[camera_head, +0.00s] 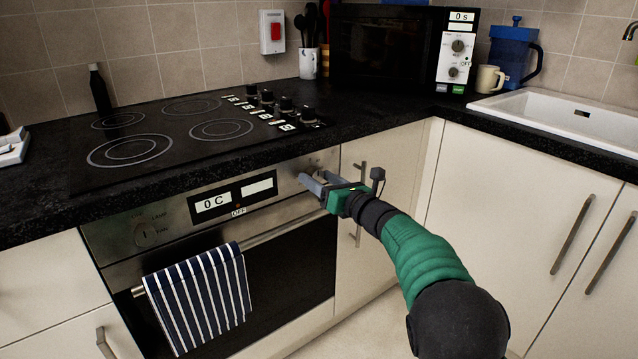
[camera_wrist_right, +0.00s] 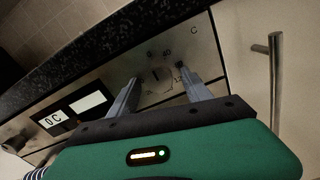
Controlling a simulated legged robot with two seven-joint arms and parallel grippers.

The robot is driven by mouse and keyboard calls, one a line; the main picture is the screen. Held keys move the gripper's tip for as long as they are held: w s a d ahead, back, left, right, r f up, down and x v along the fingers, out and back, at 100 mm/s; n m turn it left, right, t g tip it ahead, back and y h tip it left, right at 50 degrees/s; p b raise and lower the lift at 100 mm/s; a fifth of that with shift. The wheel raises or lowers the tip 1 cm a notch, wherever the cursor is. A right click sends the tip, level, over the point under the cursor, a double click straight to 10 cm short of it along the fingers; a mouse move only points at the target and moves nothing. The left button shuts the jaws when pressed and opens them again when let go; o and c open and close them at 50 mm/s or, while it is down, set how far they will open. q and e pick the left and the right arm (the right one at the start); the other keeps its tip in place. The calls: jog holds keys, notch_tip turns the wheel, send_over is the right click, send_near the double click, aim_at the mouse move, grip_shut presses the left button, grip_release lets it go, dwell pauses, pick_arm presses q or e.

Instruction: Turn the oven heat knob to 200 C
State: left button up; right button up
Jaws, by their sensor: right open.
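The oven (camera_head: 290,270) is built in under the black counter, and its display (camera_head: 213,203) reads 0 C, with OFF below it. The display also reads 0 C in the right wrist view (camera_wrist_right: 54,120). The heat knob (camera_wrist_right: 158,76) is on the panel's right side, with a dial of numbers and a C around it. My right gripper (camera_head: 308,183) is at the panel's right end, and in the right wrist view (camera_wrist_right: 158,82) its two fingers are open on either side of the knob. Contact with the knob cannot be told. My left gripper is not in view.
A striped towel (camera_head: 200,297) hangs on the oven door handle. The left panel knob (camera_head: 145,235) has lamp and fan marks. The hob (camera_head: 180,130) is above. A cupboard handle (camera_head: 359,205) stands out just right of my right gripper.

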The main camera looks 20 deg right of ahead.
jog(key=shift+w, duration=0.15)
grip_shut()
dwell(0.4)
jog(key=shift+m, duration=0.3)
